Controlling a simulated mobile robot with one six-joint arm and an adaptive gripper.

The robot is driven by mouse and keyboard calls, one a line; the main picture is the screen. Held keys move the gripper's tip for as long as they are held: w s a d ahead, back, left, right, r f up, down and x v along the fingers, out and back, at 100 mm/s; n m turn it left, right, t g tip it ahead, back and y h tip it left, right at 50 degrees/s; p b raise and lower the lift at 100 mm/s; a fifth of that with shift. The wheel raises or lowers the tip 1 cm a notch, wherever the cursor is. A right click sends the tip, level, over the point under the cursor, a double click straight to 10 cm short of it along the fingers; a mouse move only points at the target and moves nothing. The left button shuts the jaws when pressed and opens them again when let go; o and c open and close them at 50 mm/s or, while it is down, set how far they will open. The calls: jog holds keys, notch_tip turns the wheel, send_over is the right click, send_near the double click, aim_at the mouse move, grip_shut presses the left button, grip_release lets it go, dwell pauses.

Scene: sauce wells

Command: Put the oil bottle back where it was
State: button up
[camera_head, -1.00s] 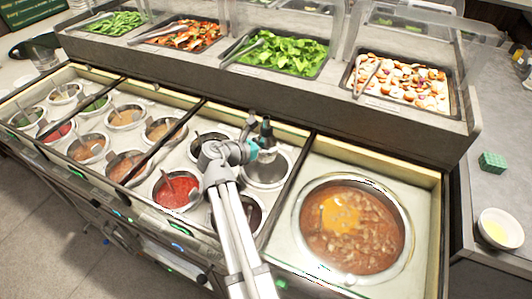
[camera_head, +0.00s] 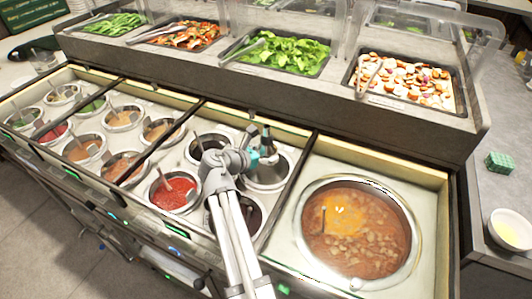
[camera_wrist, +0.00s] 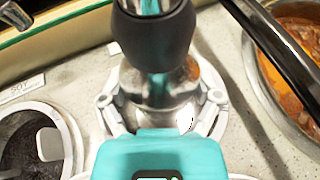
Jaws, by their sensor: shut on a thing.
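The oil bottle (camera_head: 266,145), with a dark top, stands upright in my gripper (camera_head: 258,160). In the wrist view the bottle (camera_wrist: 155,40) shows a dark grip-like upper part and a shiny, paler body below. The white fingers of my gripper (camera_wrist: 163,108) close around that body from both sides. In the head view the bottle is over or partly inside a round metal well (camera_head: 282,178) at the right end of the sauce section. The bottle's lower end is hidden, so I cannot tell whether it touches the well's bottom.
A large soup pot (camera_head: 358,232) sits to the right. A red sauce well (camera_head: 175,192) is to the left, with several other sauce wells beyond. Dark divider bars (camera_head: 290,210) cross the counter. The raised salad shelf (camera_head: 300,95) stands behind.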

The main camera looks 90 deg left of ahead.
jog(key=shift+f, duration=0.2)
jog(key=o, duration=1.1)
jog(key=shift+r, duration=0.3)
jog(key=shift+p+v, duration=2.35)
jog(key=shift+v, duration=3.7)
jog(key=shift+f, duration=0.1)
